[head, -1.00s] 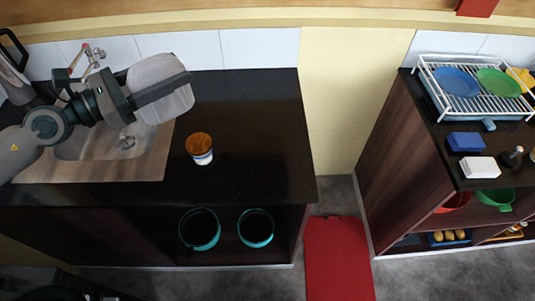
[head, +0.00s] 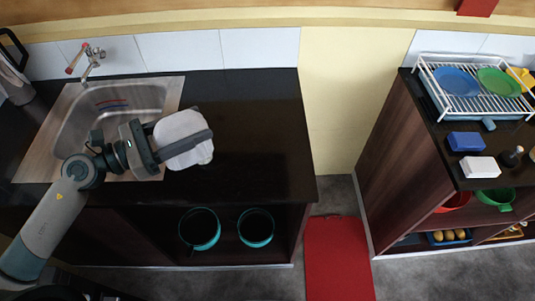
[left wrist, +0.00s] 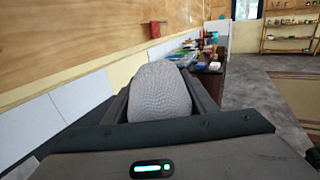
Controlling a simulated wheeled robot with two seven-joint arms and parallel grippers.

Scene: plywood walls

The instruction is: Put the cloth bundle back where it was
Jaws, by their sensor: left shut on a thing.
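The cloth bundle (head: 181,133) is a pale grey-white rounded lump. My left gripper (head: 188,144) is shut on it, over the black counter just right of the sink. In the left wrist view the bundle (left wrist: 160,91) shows its woven texture between the two dark fingers (left wrist: 160,103). I cannot tell whether the bundle touches the counter. The jar with the brown lid, seen earlier on the counter, is hidden behind the bundle and gripper. My right gripper is not in view.
The steel sink (head: 75,125) with its tap (head: 90,62) is left of the gripper. The black counter (head: 255,130) is clear to the right. Two teal-rimmed pots (head: 200,229) stand below. A dish rack (head: 470,88) is on the right-hand cabinet.

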